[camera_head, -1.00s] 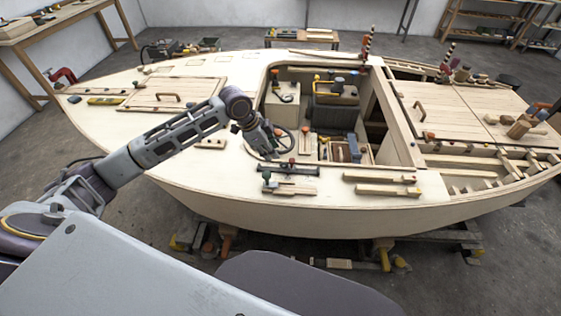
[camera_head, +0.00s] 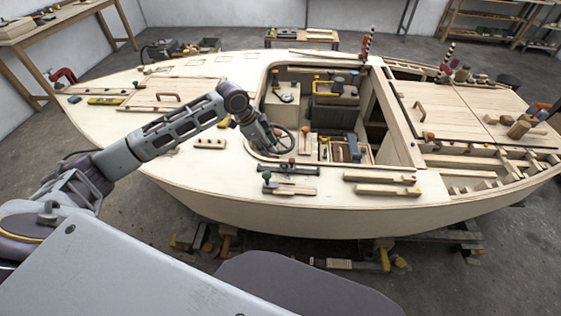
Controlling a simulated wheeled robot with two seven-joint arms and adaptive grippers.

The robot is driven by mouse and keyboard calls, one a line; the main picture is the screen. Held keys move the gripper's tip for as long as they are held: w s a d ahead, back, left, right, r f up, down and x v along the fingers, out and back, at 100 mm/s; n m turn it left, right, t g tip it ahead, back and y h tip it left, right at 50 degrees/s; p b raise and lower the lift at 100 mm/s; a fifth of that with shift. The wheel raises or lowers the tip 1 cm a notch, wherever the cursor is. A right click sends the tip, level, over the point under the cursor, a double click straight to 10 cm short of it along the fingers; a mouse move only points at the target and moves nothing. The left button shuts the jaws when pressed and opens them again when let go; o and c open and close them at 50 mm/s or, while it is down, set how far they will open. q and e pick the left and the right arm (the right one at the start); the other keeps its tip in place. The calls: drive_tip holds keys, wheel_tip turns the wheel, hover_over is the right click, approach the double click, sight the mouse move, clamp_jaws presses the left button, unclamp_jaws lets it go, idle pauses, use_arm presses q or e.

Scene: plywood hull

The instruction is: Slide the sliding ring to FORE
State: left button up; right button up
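My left gripper (camera_head: 267,145) hangs over the near edge of the cockpit opening, beside a dark hand wheel (camera_head: 281,139). Its fingers are small and dark against the wheel, so I cannot tell whether they are open or touching it. A short dark rail (camera_head: 303,171) with a small red-topped piece (camera_head: 291,163) lies on the near deck, just below the gripper in the picture. This piece may be the sliding ring, but it is too small to be sure. No FORE marking is readable. My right gripper is not in view.
The pale plywood hull (camera_head: 225,205) spans the view. Wooden strips (camera_head: 388,190) and a green-knobbed piece (camera_head: 267,176) lie on the near deck. A divided wooden box (camera_head: 345,150) and a dark toolbox (camera_head: 333,112) sit in the cockpit.

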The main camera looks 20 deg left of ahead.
sight(287, 167)
use_arm(q)
drive_tip(key=x, duration=1.2)
drive_tip(key=shift+s, duration=0.1)
clamp_jaws()
